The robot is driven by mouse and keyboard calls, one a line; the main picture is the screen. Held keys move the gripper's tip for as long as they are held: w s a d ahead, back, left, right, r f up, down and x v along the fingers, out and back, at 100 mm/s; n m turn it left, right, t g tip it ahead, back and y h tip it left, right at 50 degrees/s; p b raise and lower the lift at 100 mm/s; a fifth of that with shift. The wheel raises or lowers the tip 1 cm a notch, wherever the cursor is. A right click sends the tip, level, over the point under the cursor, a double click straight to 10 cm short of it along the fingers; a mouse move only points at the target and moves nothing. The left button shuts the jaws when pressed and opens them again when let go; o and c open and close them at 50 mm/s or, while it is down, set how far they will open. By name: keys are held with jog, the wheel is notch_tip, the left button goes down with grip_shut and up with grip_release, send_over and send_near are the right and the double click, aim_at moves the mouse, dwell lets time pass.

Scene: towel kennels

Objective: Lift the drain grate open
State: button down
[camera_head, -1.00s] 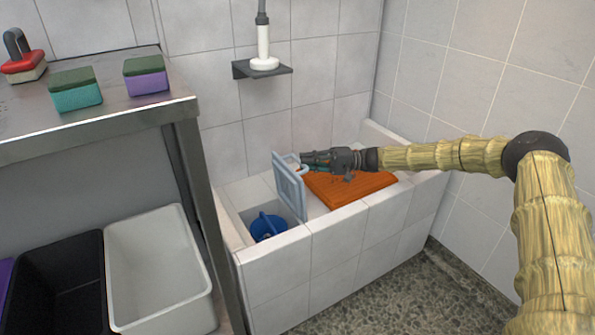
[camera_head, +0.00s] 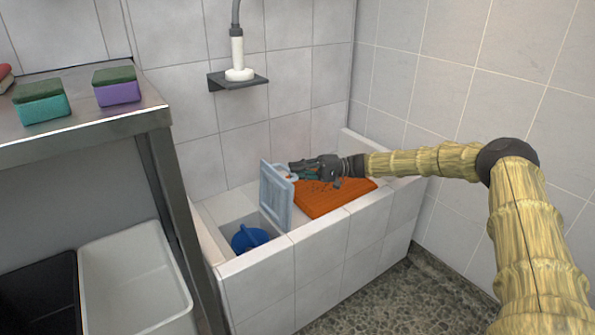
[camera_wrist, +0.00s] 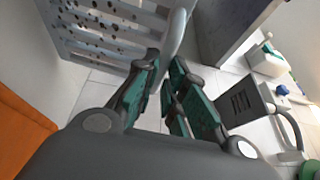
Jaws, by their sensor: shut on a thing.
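The grey-blue drain grate (camera_head: 276,194) stands nearly upright on edge beside the drain opening in the tiled basin. Its light ring handle (camera_head: 291,177) is on the right face. My gripper (camera_head: 296,170) is shut on this handle from the right. In the wrist view, the slotted grate (camera_wrist: 105,42) fills the upper left and its curved handle (camera_wrist: 176,32) runs down to the fingers of my gripper (camera_wrist: 164,82). The exact contact is partly hidden by the fingers. A blue container (camera_head: 248,238) sits in the opening left of the grate.
An orange towel (camera_head: 335,198) lies on the basin right of the grate, under my arm. A steel table (camera_head: 85,118) with sponges stands at left, with white (camera_head: 135,262) and black bins below. A shower head rests on a wall shelf (camera_head: 238,82) above.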

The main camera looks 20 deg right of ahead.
jog(key=c, duration=1.5)
grip_release()
jog(key=shift+s+a+f, duration=0.15)
jog(key=shift+f, duration=0.7)
jog(key=shift+r, duration=0.2)
jog(key=shift+r, duration=0.2)
jog(key=shift+s+d+f, duration=0.15)
jog(key=shift+d, duration=1.75)
jog(key=shift+s+d+f, duration=0.1)
jog(key=shift+s+d, duration=0.05)
jog(key=shift+d, duration=1.7)
